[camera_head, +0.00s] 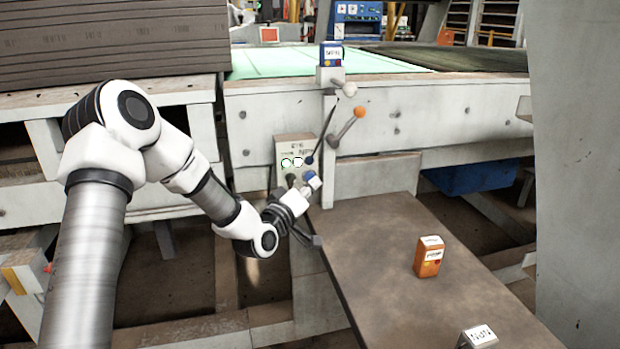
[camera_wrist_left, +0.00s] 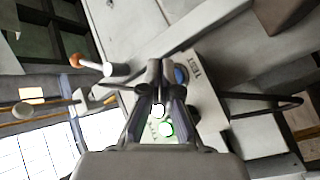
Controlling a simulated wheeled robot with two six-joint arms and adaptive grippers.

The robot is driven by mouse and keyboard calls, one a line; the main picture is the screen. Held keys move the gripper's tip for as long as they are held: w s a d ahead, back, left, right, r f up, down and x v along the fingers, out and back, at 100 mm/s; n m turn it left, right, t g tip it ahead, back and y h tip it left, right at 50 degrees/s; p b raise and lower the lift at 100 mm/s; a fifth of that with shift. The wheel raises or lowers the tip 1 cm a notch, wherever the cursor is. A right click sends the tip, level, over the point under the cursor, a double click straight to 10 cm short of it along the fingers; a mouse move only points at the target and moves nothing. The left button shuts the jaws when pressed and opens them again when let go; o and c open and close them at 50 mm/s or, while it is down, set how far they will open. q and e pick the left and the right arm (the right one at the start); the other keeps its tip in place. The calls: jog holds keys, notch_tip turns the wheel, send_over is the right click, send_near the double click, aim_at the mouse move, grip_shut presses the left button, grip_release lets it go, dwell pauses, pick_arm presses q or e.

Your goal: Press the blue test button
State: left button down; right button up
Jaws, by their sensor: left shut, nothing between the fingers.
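The blue test button (camera_head: 309,160) sits at the right of the top row on a pale control panel (camera_head: 293,142), beside two white buttons. In the left wrist view the blue button (camera_wrist_left: 181,75) is next to the TEST label, partly hidden by the fingers. My left gripper (camera_head: 312,181) is shut and empty, just below and in front of the panel. Its fingertips (camera_wrist_left: 159,63) show close beside the blue button. I cannot tell whether they touch it. My right gripper is not in view.
An orange box (camera_head: 429,257) and a white-labelled box (camera_head: 478,337) stand on the brown table (camera_head: 375,235). A blue box (camera_head: 331,55) stands above.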

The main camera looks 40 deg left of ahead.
pick_arm(q)
jog(key=shift+w, duration=0.1)
jog(key=shift+w+a, duration=0.2)
jog(key=shift+a, duration=0.15)
jog(key=shift+w+a, duration=0.25)
dwell(0.6)
jog(key=shift+s+d, duration=0.55)
jog(key=shift+d, duration=0.1)
jog(key=s+d+b, duration=0.1)
jog(key=s+d, duration=0.2)
jog(key=shift+s+d, duration=0.1)
jog(key=shift+d, duration=0.25)
dwell(0.4)
dwell(0.7)
